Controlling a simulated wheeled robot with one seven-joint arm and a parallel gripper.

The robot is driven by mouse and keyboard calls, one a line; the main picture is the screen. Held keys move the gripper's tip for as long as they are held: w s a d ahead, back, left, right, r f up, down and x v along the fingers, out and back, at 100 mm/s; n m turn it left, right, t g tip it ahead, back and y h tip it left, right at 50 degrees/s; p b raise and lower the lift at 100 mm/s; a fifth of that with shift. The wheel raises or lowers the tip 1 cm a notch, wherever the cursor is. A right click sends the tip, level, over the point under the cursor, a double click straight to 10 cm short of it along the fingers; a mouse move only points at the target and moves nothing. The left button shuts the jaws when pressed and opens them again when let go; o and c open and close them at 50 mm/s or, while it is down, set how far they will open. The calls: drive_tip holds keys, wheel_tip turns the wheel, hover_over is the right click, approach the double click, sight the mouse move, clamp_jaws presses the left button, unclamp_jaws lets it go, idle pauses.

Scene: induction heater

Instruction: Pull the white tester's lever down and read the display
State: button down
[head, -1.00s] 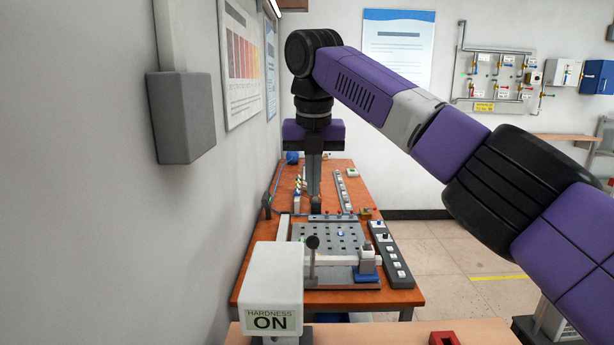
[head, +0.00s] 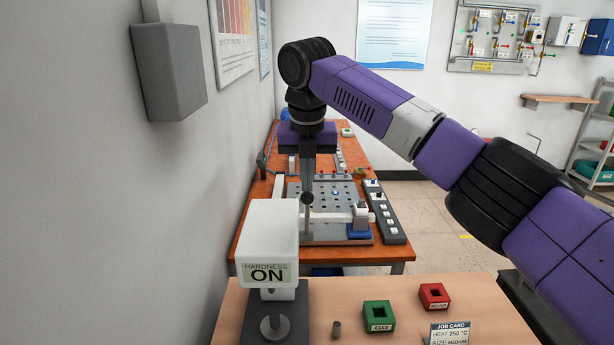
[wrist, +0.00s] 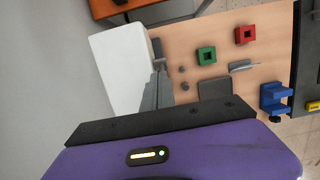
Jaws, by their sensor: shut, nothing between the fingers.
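The white tester (head: 270,225) stands at the left of the near wooden bench; it also shows in the wrist view (wrist: 118,68). Its display (head: 267,273) reads "HARDNESS ON". Its lever, a thin rod with a dark ball knob (head: 307,198), stands upright at the tester's right side with the knob up. My gripper (head: 308,180) is shut and empty, fingers pointing down, just above the knob in the head view. In the wrist view my fingers (wrist: 158,78) are beside the tester's wall. I cannot tell whether they touch the lever.
On the near bench (head: 235,300) are a green block (head: 379,316) marked GO, a red block (head: 433,296), a small grey cylinder (head: 336,329) and a job card (head: 449,333). A grey anvil (head: 275,325) stands below the tester's head. An orange table (head: 250,235) with a perforated plate is behind.

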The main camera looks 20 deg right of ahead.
sight(307, 197)
drive_tip(key=shift+s+a+f, duration=0.1)
drive_tip(key=shift+s+a, duration=0.1)
drive_tip(key=shift+s, duration=0.3)
drive_tip(key=shift+s+a+b, duration=0.1)
drive_tip(key=shift+s+b, duration=0.25)
drive_tip(key=shift+s, duration=0.15)
drive_tip(key=shift+s+a+f+b, duration=0.2)
drive_tip(key=shift+s+a+b, duration=0.1)
drive_tip(key=shift+s, duration=0.55)
